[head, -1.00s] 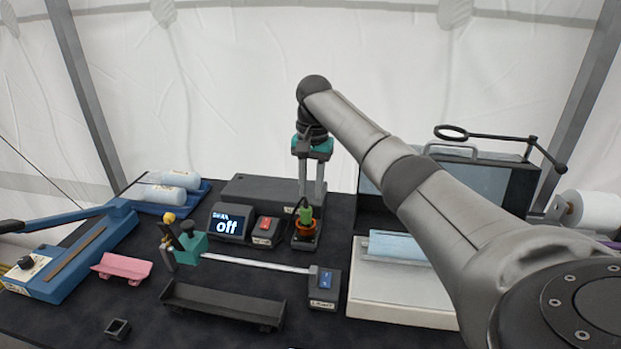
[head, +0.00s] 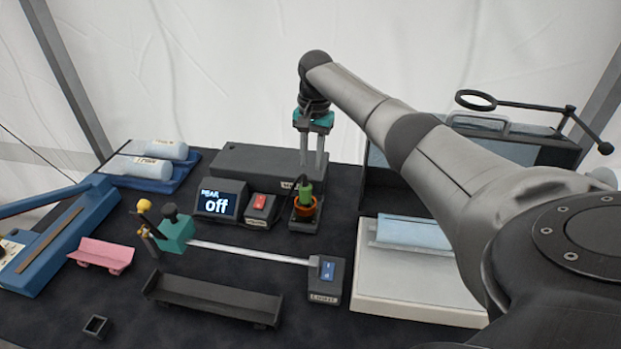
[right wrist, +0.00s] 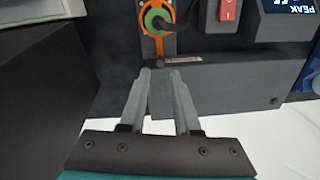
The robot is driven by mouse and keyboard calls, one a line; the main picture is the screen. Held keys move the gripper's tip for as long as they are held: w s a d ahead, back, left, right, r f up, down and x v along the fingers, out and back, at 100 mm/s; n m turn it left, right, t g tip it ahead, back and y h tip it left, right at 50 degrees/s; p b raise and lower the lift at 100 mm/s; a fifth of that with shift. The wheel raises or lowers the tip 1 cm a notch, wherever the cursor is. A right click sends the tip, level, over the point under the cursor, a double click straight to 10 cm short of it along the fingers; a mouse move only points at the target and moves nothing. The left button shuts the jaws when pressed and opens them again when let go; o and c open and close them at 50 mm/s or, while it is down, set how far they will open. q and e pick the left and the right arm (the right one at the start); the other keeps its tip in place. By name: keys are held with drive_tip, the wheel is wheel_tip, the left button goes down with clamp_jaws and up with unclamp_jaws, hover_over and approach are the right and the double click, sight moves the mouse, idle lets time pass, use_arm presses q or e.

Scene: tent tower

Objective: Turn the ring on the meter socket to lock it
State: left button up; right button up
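The meter socket (head: 304,222) stands on the table with an orange ring (head: 305,206) around a green plug (head: 305,191). A cable leaves the plug. The ring also shows at the top of the right wrist view (right wrist: 143,18), around the green plug (right wrist: 155,19). My right gripper (head: 313,172) points down above and behind the socket in the head view. In the right wrist view its two fingers (right wrist: 160,73) are apart with nothing between them, and the ring is clear of their tips. My left gripper is not in view.
A long dark box (head: 270,165) lies behind. A dark tray (head: 213,300), a teal block (head: 175,235) on a rod and a blue switch box (head: 327,280) stand in front. A white base (head: 415,300) is right.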

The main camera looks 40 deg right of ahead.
sight(310, 179)
wheel_tip(310, 179, down, 6)
drive_tip(key=shift+w+b, duration=0.1)
drive_tip(key=shift+b, duration=0.45)
drive_tip(key=shift+c, duration=0.3)
clamp_jaws()
